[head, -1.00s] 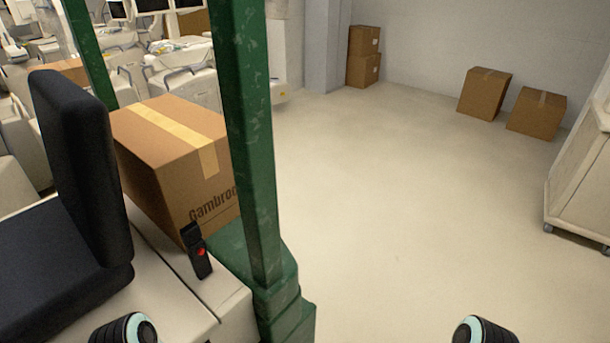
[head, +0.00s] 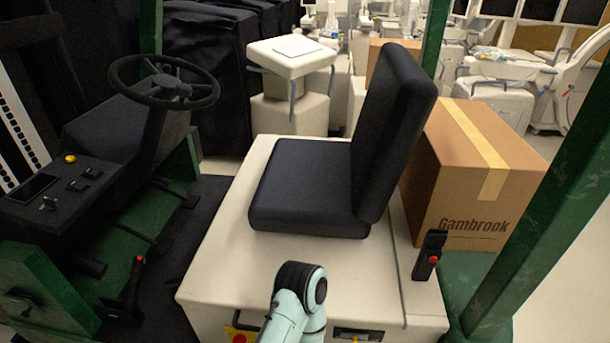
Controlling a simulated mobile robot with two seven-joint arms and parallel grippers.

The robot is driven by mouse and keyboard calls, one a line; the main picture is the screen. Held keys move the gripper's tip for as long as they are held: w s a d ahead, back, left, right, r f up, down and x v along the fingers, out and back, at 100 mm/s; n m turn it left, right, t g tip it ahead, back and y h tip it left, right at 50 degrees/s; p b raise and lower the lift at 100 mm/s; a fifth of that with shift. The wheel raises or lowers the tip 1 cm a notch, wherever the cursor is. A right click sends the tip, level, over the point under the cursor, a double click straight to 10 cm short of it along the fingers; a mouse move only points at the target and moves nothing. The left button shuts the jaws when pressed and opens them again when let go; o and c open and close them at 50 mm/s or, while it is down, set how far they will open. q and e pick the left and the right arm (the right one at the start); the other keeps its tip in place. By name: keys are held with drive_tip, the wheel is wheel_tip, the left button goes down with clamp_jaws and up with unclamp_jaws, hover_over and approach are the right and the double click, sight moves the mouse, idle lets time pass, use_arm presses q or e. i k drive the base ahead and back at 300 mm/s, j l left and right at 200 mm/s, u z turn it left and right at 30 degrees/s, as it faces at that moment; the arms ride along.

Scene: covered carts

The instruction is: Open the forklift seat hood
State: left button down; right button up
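The forklift seat hood (head: 290,262) is a cream cover carrying a black seat (head: 305,185) with an upright backrest (head: 393,130). It looks closed, with a seam running along its right side. On its near side, at the bottom of the head view, are a dark handle-like bar (head: 246,321), a red and yellow marking (head: 240,337) and a small dark recessed fitting (head: 358,334). A teal and black link of one of my arms stands in front of the hood and hides part of its near edge. Neither gripper's fingers show.
The steering wheel (head: 164,82) and black console (head: 75,180) are at left. A black lever with a red button (head: 430,256) stands right of the seat, by a cardboard box (head: 475,170). A green post (head: 545,210) rises at right. Covered carts (head: 215,80) stand behind.

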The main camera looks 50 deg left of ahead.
sight(323, 202)
drive_tip(key=u, duration=1.35)
